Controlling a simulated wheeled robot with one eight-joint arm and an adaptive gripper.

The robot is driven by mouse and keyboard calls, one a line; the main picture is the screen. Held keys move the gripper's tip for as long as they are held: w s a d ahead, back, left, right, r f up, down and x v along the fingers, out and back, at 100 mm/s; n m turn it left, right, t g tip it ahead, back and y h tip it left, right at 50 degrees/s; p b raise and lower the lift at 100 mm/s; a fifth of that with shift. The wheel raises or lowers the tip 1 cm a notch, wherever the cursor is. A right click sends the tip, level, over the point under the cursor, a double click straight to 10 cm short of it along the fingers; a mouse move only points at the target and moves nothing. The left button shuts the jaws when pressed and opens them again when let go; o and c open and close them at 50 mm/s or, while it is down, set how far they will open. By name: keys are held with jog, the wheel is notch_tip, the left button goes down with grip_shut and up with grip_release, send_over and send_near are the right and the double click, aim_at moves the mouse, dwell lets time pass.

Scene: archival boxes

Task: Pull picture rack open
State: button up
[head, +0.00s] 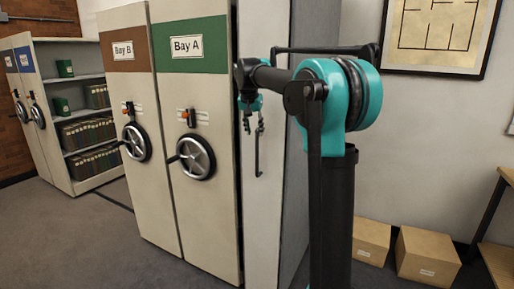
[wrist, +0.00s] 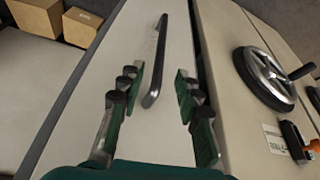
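The picture rack (head: 262,225) is a tall, narrow pale panel just right of Bay A, and it looks pushed in beside it. Its front also shows in the wrist view (wrist: 120,65). A dark vertical bar handle (wrist: 161,48) is on that front; its lower part shows in the head view (head: 258,158). My gripper (head: 254,122) is at the handle's height in front of the rack. In the wrist view my gripper (wrist: 159,82) is open, with the handle's lower end appearing between the spread fingers. No finger visibly touches the handle; the depth gap is unclear.
Bay A (head: 200,225) and Bay B (head: 135,80), with protruding handwheels (head: 196,157), stand left of the rack. Cardboard boxes (head: 427,255) sit on the floor at right, near a wooden table (head: 497,262). The floor at front left is clear.

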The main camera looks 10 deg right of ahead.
jog(key=x, duration=0.9)
jog(key=shift+f, duration=0.3)
jog(key=shift+w, duration=0.1)
grip_shut()
